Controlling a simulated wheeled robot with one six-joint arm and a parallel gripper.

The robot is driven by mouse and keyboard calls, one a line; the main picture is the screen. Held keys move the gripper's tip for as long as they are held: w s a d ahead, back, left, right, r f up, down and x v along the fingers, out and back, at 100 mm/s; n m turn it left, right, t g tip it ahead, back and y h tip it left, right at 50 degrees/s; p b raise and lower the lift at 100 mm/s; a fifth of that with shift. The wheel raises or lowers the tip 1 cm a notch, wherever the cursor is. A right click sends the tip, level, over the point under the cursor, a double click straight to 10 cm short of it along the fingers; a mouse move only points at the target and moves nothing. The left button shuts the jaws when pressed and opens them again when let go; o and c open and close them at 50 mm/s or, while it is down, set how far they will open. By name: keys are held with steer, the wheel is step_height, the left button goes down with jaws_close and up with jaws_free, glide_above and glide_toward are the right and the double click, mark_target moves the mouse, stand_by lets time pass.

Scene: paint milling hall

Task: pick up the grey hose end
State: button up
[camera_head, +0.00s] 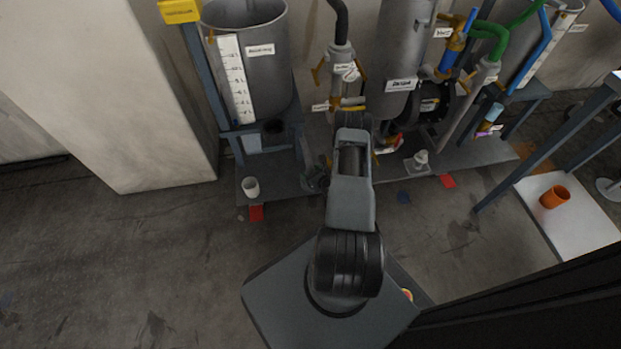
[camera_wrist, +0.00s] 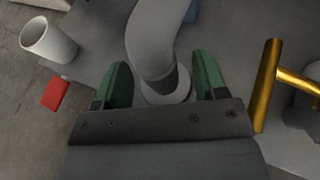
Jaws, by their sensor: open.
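The grey hose end (camera_wrist: 165,82) is a curved grey pipe with a round flared rim, in the middle of the wrist view. My gripper (camera_wrist: 163,74) is open, with one green finger on each side of it. A gap shows between the hose and each finger, so the jaws are around it without visibly gripping. The rim lies close to the gripper's dark palm edge. In the head view my arm covers the place where the gripper works, and I cannot make out the hose end there.
A brass handle (camera_wrist: 268,85) stands close to the right of the gripper. A white cup (camera_head: 250,187) and a red tag (camera_head: 256,213) are at the left plinth edge. A grey tank (camera_head: 262,75) rises behind. An orange cup (camera_head: 554,197) stands on a white surface at right.

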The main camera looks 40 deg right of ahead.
steer(key=shift+w+f, duration=0.2)
steer(key=shift+w, duration=0.35)
jaws_close()
